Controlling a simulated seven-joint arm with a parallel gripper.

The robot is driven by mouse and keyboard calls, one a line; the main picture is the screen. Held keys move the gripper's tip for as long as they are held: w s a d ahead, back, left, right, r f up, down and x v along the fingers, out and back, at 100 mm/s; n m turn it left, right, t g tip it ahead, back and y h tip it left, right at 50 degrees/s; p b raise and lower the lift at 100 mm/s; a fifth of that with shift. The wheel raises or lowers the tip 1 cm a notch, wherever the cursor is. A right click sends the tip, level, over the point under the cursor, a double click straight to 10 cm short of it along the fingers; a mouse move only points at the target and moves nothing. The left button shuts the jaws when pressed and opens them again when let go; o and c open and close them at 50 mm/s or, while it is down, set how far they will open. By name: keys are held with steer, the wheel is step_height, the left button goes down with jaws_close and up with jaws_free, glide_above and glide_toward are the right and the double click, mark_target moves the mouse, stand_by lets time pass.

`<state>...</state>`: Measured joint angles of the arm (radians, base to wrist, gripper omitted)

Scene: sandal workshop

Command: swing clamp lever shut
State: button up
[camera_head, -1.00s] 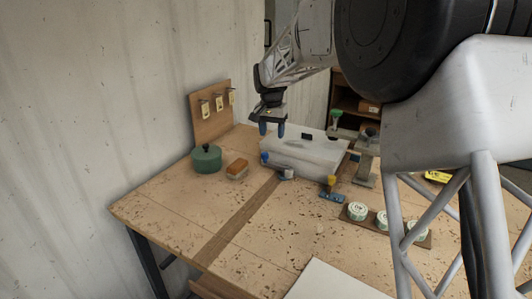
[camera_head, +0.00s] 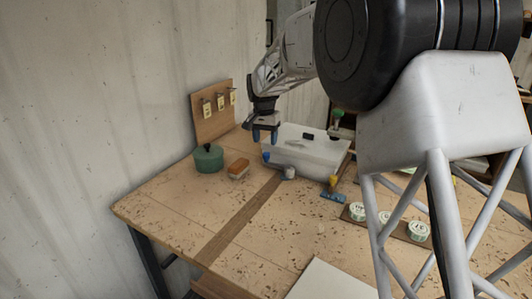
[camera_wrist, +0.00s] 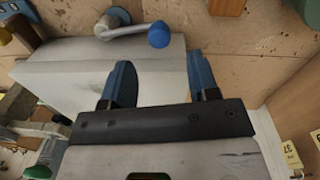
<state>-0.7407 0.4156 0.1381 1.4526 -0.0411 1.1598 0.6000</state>
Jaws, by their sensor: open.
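The grey clamp lever (camera_wrist: 130,31) with its round blue knob (camera_wrist: 158,34) lies along the near side of a pale grey box-shaped body (camera_wrist: 60,72). Its pivot is at the upper left in the wrist view. In the head view the blue knob (camera_head: 266,157) shows at the left end of the pale body (camera_head: 302,147). My gripper (camera_head: 265,135) is above that left end, pointing down. In the wrist view its two blue fingers (camera_wrist: 160,75) are apart with nothing between them. The knob is just beyond the fingertips in the picture, not gripped.
A yellow knob (camera_head: 333,181) is at the body's front right. Several tins sit on a wooden strip (camera_head: 400,231). The front-left bench is clear.

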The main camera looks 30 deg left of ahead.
mark_target(266, 153)
steer(key=shift+d+f, duration=0.15)
steer(key=shift+f, duration=2.7)
steer(key=shift+c, duration=0.5)
jaws_close()
